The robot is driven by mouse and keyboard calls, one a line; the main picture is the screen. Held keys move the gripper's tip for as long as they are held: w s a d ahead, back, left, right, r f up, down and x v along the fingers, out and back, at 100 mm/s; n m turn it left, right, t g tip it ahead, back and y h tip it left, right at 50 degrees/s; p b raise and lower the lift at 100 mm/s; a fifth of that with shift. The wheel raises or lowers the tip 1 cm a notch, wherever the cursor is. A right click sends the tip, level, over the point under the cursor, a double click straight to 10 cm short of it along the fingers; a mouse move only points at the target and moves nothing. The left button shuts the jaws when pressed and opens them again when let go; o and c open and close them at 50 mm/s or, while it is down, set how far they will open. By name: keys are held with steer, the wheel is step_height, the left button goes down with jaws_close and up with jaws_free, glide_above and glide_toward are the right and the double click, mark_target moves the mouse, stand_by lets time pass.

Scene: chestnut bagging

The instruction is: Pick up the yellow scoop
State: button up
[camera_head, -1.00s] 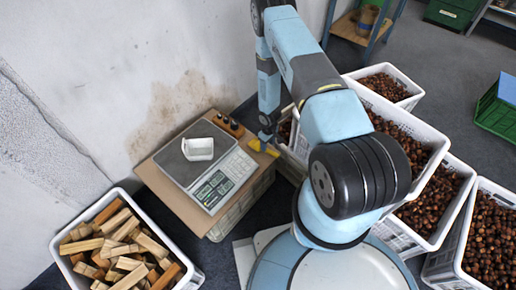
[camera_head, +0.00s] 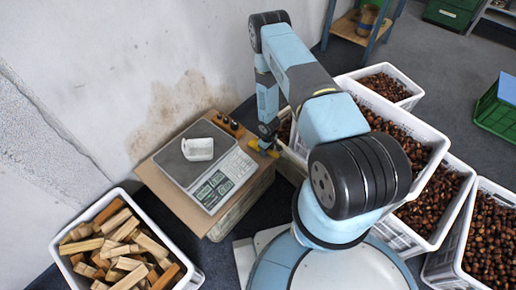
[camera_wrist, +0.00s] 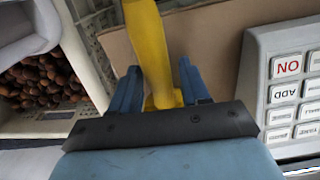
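The yellow scoop (camera_wrist: 152,45) shows in the wrist view as a yellow bar running from the top edge down between the two blue fingers of my gripper (camera_wrist: 158,72). The fingers stand apart, one on each side of the bar, with a narrow gap visible on the right. I cannot tell whether the left finger touches it. In the head view my gripper (camera_head: 266,146) points down at the right edge of the scale table. Bits of the yellow scoop (camera_head: 274,154) show on both sides of it; the rest is hidden.
A scale (camera_head: 207,196) with a white container (camera_head: 197,149) stands on the brown tabletop (camera_head: 165,188), left of my gripper. Small dark-topped objects (camera_head: 228,123) stand behind the scale. Crates of chestnuts (camera_head: 438,150) stand to the right, and a crate of wood (camera_head: 197,277) at front left.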

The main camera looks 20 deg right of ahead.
jaws_close()
steer(key=shift+r, duration=0.15)
steer(key=shift+w+r, duration=0.1)
steer(key=shift+r, duration=0.2)
step_height(320, 180, up, 2)
steer(key=shift+r, duration=0.15)
steer(key=s+r, duration=1)
steer(key=s, duration=0.4)
steer(key=shift+d, duration=0.4)
